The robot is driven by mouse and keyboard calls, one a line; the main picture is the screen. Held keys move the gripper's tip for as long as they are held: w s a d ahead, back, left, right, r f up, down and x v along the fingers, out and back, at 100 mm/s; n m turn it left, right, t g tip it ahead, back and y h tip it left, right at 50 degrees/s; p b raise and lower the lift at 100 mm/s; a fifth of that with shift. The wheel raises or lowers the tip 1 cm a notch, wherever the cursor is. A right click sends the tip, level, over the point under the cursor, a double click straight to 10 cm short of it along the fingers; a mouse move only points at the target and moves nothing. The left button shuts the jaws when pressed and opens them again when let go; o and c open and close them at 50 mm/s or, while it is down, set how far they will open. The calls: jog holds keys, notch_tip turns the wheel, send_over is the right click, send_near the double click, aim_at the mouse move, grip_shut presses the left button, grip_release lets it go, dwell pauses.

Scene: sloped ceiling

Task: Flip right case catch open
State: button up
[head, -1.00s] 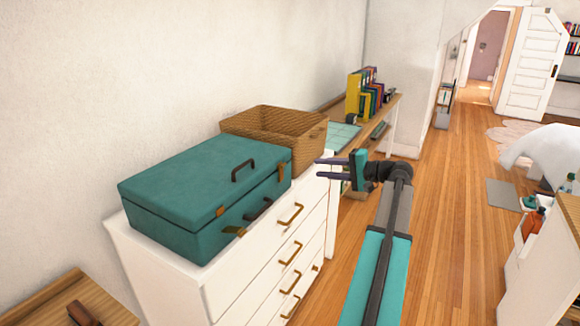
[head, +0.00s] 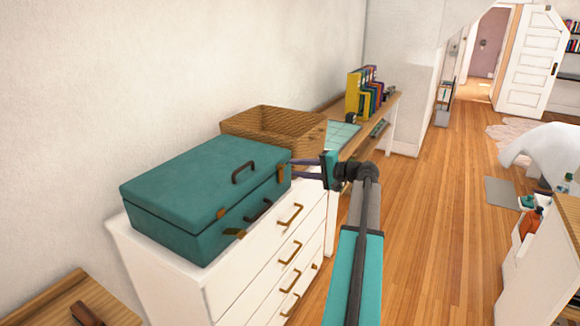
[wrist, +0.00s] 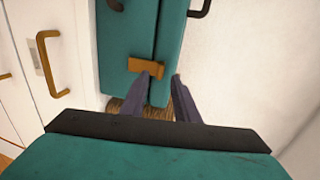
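The teal case (head: 200,190) lies closed on the white dresser, with two dark handles. Its right catch (head: 281,173) is brass-brown; in the wrist view this catch (wrist: 146,67) lies across the seam between lid and body. The left catch (head: 235,232) sticks outward from the case front, apart from its small plate on the lid. My gripper (head: 293,169) is at the case's right end, its tips partly hard to make out. In the wrist view my gripper (wrist: 161,78) is open and empty, one fingertip overlapping the catch's edge; I cannot tell whether they touch.
A wicker basket (head: 310,137) stands just behind the case. The white dresser (head: 255,262) has brass drawer handles below my gripper. A desk with books (head: 368,95) is beyond. The wooden floor (head: 440,220) to the right is open.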

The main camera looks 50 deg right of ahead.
aim_at(284, 167)
jog(key=shift+p+x, duration=0.4)
jog(key=shift+x, duration=1.65)
grip_shut()
